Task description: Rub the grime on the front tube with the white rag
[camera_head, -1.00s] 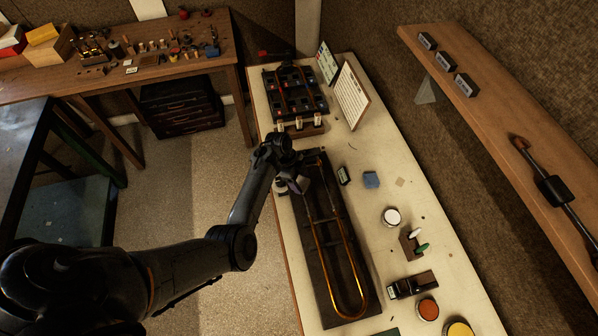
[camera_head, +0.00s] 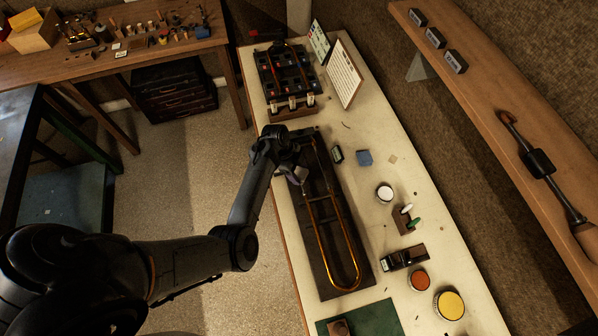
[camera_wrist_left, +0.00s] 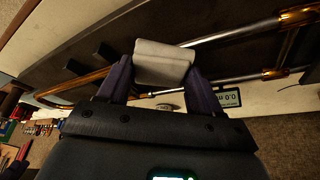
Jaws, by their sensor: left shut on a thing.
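My left gripper (camera_head: 297,172) is over the left edge of the dark tray, near its far end. It is shut on the white rag (camera_wrist_left: 163,62), a pale folded pad between the purple fingers in the left wrist view. The brass horn slide lies on the tray, with its two long tubes joined by a bend (camera_head: 346,286) at the near end. The front tube (camera_head: 318,235) is the left one; the rag is at or just above it, and I cannot tell whether they touch. Grime is not clear to see. My right gripper is not in view.
The dark tray (camera_head: 335,275) lies on a pale bench. A rack (camera_head: 285,80) and upright cards (camera_head: 343,72) stand beyond it.

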